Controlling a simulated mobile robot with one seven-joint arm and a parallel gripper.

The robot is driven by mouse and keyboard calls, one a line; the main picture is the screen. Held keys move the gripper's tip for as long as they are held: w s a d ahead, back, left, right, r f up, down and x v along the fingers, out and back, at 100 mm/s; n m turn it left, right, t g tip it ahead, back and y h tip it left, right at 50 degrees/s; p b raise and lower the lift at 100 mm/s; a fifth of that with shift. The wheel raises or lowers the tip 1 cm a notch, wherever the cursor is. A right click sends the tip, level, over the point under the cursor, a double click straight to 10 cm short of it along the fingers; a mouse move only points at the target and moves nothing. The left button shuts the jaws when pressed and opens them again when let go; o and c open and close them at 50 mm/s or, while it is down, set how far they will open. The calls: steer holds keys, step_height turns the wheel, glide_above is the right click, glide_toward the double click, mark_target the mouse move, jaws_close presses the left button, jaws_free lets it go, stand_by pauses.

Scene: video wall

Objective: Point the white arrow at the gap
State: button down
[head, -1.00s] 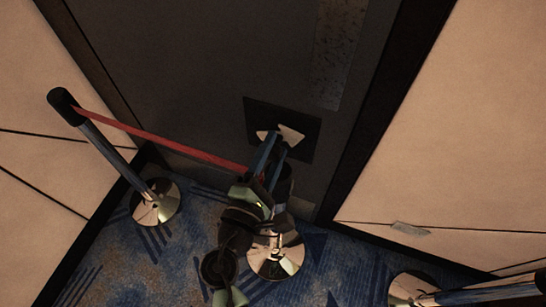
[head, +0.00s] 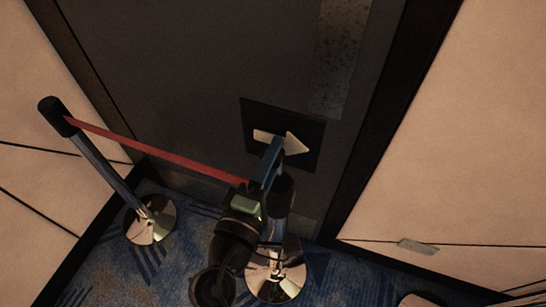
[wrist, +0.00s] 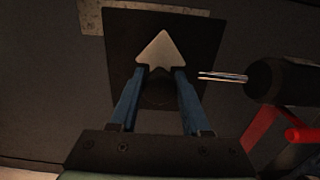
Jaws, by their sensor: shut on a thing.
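The white arrow (head: 294,144) is on a square black plate (head: 309,160) on the dark door or panel. In the head view it points right and slightly down. In the wrist view the arrow (wrist: 166,50) shows its head pointing up, just beyond my fingertips. My gripper (head: 275,146) reaches the arrow from below, and its blue fingers cover part of the shaft. In the wrist view my gripper (wrist: 161,71) has one finger on each side of the arrow's shaft, shut on it. The shaft between the fingers is mostly hidden.
A red belt (head: 150,148) runs from the left post (head: 105,165) to a middle post with a shiny base (head: 275,283), close by my arm. A further base (head: 420,300) shows at the bottom right, with no belt visible between it and the middle post. Pale walls flank the door.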

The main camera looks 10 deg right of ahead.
steer(key=shift+c, duration=2)
jaws_free()
steer(key=shift+s, duration=0.1)
steer(key=b+v, duration=0.3)
steer(key=v, duration=0.9)
steer(key=shift+s+a, duration=0.2)
steer(key=shift+s, duration=0.1)
